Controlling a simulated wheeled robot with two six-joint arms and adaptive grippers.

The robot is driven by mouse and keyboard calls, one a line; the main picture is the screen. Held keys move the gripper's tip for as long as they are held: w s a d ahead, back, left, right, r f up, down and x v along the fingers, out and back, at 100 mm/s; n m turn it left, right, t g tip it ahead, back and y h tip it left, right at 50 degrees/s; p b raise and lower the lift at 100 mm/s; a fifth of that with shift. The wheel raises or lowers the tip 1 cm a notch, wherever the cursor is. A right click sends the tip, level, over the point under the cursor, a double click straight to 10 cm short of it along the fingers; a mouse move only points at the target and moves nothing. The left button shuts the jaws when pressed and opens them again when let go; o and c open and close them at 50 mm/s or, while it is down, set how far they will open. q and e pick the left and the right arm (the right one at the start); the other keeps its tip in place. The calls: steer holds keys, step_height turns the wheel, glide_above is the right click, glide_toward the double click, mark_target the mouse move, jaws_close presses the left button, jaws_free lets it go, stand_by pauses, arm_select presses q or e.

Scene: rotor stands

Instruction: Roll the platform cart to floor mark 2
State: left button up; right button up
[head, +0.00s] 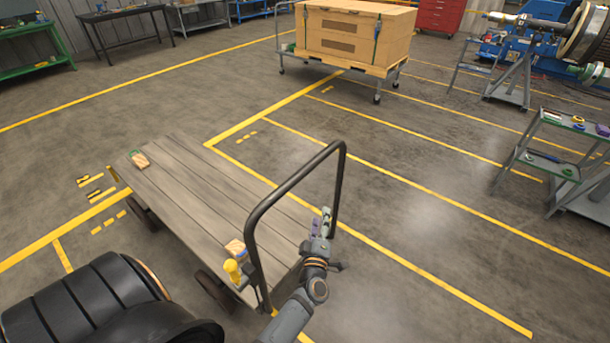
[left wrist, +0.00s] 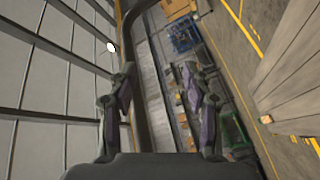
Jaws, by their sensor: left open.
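The platform cart (head: 200,200) has a grey plank deck, dark wheels and a black tubular push handle (head: 296,180) at its near end. My left gripper (head: 322,218) is open beside the handle's right-hand upright. In the left wrist view the dark handle tube (left wrist: 137,80) runs between the two open fingers (left wrist: 158,92), closer to the left one; I cannot tell if they touch. Small yellow dash marks lie on the floor at the bay lines, one group (head: 246,135) beyond the cart and another (head: 327,88) farther back. No number is readable. My right gripper is not in view.
A small block (head: 139,160) lies at the deck's far end; a yellow item (head: 232,271) and another block sit near the handle. A crate on a wheeled cart (head: 352,35) stands at the back. A grey tool stand (head: 550,160) is at right. The lined floor between is clear.

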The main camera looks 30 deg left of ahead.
mark_target(304, 171)
arm_select(q)
steer(key=s+a+r+n+g+y, duration=0.1)
steer(key=a+r+n+y, duration=0.35)
steer(key=r+n, duration=0.35)
steer(key=shift+m, duration=0.6)
steer(key=x, duration=1)
steer(key=shift+w+r+b, duration=0.15)
steer(key=shift+b, duration=0.15)
jaws_close()
